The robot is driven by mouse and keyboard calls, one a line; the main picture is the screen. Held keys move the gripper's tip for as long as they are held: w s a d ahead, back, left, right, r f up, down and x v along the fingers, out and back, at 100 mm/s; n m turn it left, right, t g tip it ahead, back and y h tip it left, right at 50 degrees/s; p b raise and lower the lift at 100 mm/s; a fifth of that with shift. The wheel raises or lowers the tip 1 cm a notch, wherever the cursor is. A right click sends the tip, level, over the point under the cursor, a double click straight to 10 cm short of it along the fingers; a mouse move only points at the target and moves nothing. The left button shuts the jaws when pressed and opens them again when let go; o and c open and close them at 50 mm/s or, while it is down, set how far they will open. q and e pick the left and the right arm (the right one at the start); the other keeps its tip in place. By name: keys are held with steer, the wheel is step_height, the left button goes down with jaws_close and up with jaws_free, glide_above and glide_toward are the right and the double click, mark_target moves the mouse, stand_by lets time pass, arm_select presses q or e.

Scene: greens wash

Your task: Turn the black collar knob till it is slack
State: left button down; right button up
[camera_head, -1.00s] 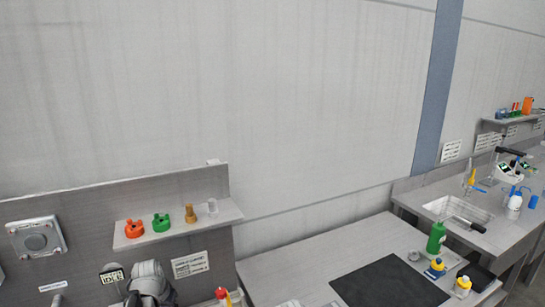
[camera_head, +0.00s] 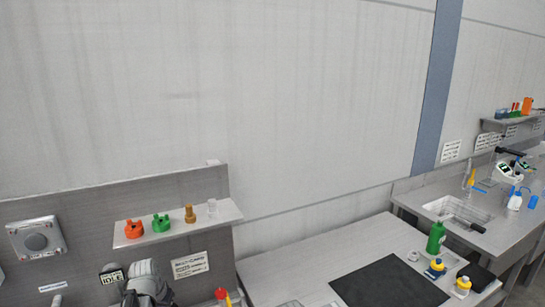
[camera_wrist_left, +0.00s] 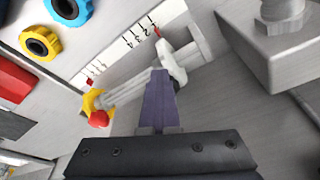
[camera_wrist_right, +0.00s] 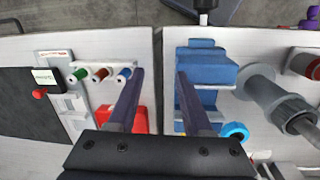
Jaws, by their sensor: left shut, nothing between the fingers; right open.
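In the right wrist view a dark grey ribbed collar (camera_wrist_right: 288,110) sits on a grey cylinder at the right, with a metal end sticking out. It may be the collar knob, but I cannot be sure it is the black one. My right gripper (camera_wrist_right: 158,78) is open and empty, to the left of that collar and apart from it. My left gripper (camera_wrist_left: 158,75) is shut with nothing in it. Its tip is close to a pale slider (camera_wrist_left: 172,62) beside a numbered scale (camera_wrist_left: 135,37); I cannot tell whether they touch.
The left wrist view shows a yellow ring knob (camera_wrist_left: 40,42), a blue knob (camera_wrist_left: 68,8) and a grey block (camera_wrist_left: 272,45). The right wrist view shows a blue block (camera_wrist_right: 210,68) and a red block (camera_wrist_right: 138,118). In the head view a shelf (camera_head: 225,213) holds small coloured parts.

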arm_select(q)
steer(key=shift+w+a, duration=0.2)
steer(key=shift+a, duration=0.55)
steer(key=shift+w+a, duration=0.1)
steer(key=shift+a, duration=0.1)
steer(key=shift+s+a, duration=0.1)
steer(key=shift+s, duration=0.25)
steer(key=w+p+v, duration=0.1)
steer(key=p+v, duration=0.5)
steer(key=shift+r, duration=0.2)
steer(key=shift+w, duration=0.2)
